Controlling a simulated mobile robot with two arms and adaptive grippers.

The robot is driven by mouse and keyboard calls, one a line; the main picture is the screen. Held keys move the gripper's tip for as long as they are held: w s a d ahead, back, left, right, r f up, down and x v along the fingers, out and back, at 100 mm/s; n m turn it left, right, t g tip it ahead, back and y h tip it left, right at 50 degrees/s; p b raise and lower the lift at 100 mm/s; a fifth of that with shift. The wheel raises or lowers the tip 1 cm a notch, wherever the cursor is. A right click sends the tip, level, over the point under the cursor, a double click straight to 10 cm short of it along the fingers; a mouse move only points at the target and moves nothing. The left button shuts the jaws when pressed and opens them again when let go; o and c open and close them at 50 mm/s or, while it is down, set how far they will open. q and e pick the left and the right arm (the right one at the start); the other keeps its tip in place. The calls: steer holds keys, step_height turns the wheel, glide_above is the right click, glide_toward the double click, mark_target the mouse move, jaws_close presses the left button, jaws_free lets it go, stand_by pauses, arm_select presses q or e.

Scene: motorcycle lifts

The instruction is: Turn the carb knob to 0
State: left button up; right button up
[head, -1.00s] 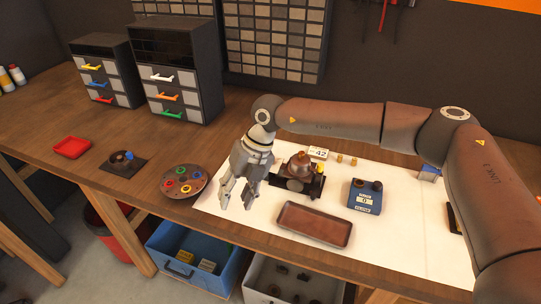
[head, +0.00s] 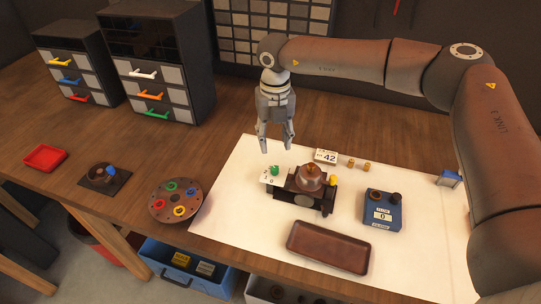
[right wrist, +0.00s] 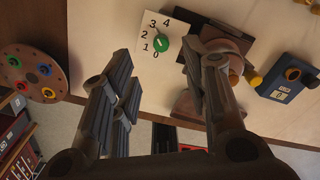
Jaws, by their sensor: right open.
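The carb knob (head: 275,170) is small and green. It sits on a white dial plate (head: 267,179) at the left end of the carburetor (head: 308,181), which lies on the white mat. In the right wrist view the green knob (right wrist: 161,43) is fully visible, with the numbers 0 to 4 around its left side. A pale mark shows on it, but I cannot tell which number it points to. My right gripper (head: 277,147) is open and empty, fingers down, behind the knob and apart from it. The knob appears between its fingers (right wrist: 168,65) in the wrist view.
A blue meter box (head: 382,211) reading 0 stands right of the carburetor. A brown tray (head: 328,247) lies in front. A white card (head: 326,156) reading 42 and two brass pieces stand behind. A round disc with colored rings (head: 176,201) lies left.

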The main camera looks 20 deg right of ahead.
mark_target(275, 168)
steer(key=f+p, duration=0.1)
steer(key=f, duration=0.2)
steer(key=s+f+p, duration=0.1)
steer(key=f+p, duration=0.1)
steer(key=f, duration=0.1)
steer(key=shift+s+f, duration=0.15)
steer(key=shift+f, duration=0.25)
steer(key=shift+w+f, duration=0.15)
steer(key=shift+f, duration=0.45)
steer(key=shift+w+f, duration=0.15)
steer(key=shift+f, duration=0.4)
steer(key=shift+s+f, duration=0.1)
steer(key=shift+f, duration=0.3)
steer(key=shift+c, duration=1.6)
arm_select(q)
steer(key=s+r, duration=0.3)
steer(key=shift+s+r, duration=0.15)
steer(key=shift+r, duration=0.15)
arm_select(e)
jaws_close()
